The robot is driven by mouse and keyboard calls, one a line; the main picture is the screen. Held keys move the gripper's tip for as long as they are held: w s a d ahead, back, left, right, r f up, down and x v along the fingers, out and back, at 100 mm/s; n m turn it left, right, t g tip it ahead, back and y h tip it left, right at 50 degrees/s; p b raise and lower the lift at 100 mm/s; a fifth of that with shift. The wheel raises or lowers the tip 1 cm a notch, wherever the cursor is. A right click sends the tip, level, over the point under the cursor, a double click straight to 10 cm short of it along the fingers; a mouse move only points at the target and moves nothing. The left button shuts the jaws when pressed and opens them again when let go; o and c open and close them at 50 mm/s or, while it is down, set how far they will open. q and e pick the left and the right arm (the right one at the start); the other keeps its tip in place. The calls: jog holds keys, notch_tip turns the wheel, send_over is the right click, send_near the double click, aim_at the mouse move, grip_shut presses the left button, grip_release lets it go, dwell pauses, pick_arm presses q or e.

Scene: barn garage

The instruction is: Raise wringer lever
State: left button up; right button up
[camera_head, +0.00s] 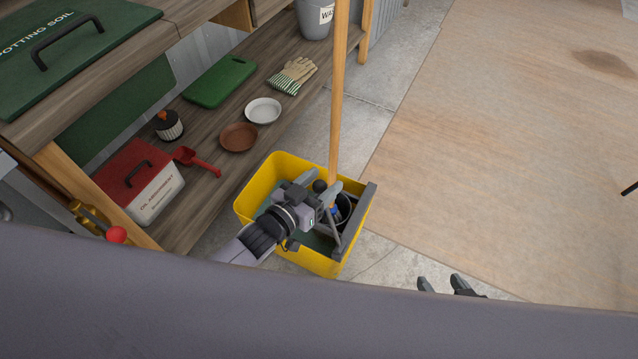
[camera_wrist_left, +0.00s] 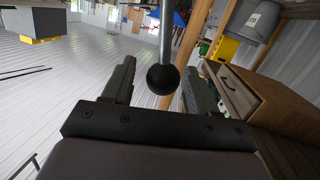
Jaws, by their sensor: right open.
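The yellow mop bucket (camera_head: 256,180) stands on the floor, with a grey wringer (camera_head: 352,222) at its right side. The wringer lever's black ball knob (camera_head: 320,186) shows at my left gripper (camera_head: 326,189), over the bucket. In the left wrist view, the knob (camera_wrist_left: 163,79) on its metal rod (camera_wrist_left: 167,35) lies between the two fingers, with gaps on both sides. The left gripper is open around it, not clamped. The lower lever is hidden in the head view. My right gripper (camera_head: 439,284) is open and empty, low at the right.
A wooden mop handle (camera_head: 338,90) rises from the bucket, close to my left gripper. A wooden shelf (camera_head: 205,165) at the left holds a red-lidded box (camera_head: 150,185), plates, gloves (camera_head: 293,76) and a green board (camera_head: 220,81).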

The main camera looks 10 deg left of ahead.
pick_arm(q)
jog(key=shift+s+a+f, duration=0.1)
jog(key=shift+f, duration=0.05)
jog(key=shift+s+a, duration=0.15)
jog(key=shift+s, duration=0.05)
jog(key=shift+p+v, duration=0.8)
jog(key=shift+v, duration=2.45)
jog(key=s+a+r+n+g+y+p, duration=0.1)
jog(key=s+a+r+y+p, duration=0.2)
jog(key=s+a+r+p, duration=0.1)
jog(key=s+a+r+n+g+y+p, duration=0.1)
jog(key=s+a+r+g+y+p, duration=0.1)
jog(key=s+a+r+p, duration=0.3)
jog(key=s+a+y+p, duration=0.1)
jog(key=s+p, duration=0.1)
jog(key=s, duration=0.2)
jog(key=shift+s+r+n+g, duration=0.2)
jog(key=shift+s+n+g, duration=0.1)
jog(key=shift+a, duration=0.15)
